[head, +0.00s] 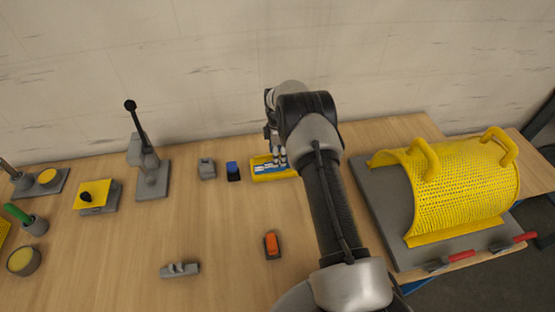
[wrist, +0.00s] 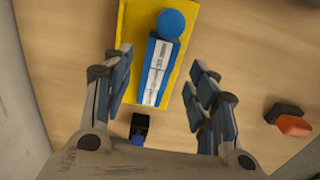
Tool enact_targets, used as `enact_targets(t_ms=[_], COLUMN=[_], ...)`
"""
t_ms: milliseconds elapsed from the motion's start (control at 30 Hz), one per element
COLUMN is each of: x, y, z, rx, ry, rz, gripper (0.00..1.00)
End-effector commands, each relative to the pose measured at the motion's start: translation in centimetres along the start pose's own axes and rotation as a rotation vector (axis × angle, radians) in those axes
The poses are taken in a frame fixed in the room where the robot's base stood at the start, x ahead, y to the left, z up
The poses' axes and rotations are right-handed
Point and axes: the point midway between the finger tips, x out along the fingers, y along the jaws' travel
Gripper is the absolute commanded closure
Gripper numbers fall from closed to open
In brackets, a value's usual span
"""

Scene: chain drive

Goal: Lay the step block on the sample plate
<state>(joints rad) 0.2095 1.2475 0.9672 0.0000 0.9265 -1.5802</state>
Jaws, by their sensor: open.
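My gripper (wrist: 160,74) is open, with its fingers spread on either side above a blue tool with a round blue end and white marked strips (wrist: 158,62). The tool lies in a yellow tray (wrist: 129,30); no contact with the fingers can be made out. In the head view my gripper (head: 276,154) is over the same tray (head: 288,174), partly hidden by my arm. A small grey stepped piece (head: 180,270), possibly the step block, lies at the front of the table. A yellow square plate (head: 90,201) with a black knob, possibly the sample plate, sits on a grey base at the left.
A blue-black block (head: 233,172) and a grey block (head: 207,168) stand left of the tray. A lever press (head: 150,178) stands farther left. An orange-black piece (head: 271,245) lies in front. A perforated yellow guard (head: 465,190) fills the right. The middle-left table is clear.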

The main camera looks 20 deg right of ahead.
Motion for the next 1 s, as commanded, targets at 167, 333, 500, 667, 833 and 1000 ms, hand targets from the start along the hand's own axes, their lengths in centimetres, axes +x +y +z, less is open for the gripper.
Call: enact_targets(t_ms=[167,333,500,667,833,1000], x=[-4.2,-6.7,-8.5,-14.6,-24.2,-32.1], y=[0.1,0.1,0.0,-1.0,-5.1,-11.5], z=[0.0,0.0,-0.1,-1.2,-3.0,-4.4], rx=[0.0,0.0,0.011,0.113,0.317,0.53], ry=[0.0,0.0,0.0,0.003,0.021,0.056], rz=[0.002,0.002,0.006,0.043,0.102,0.16], gripper=[0.47,0.47,0.47,0.47,0.47,0.47])
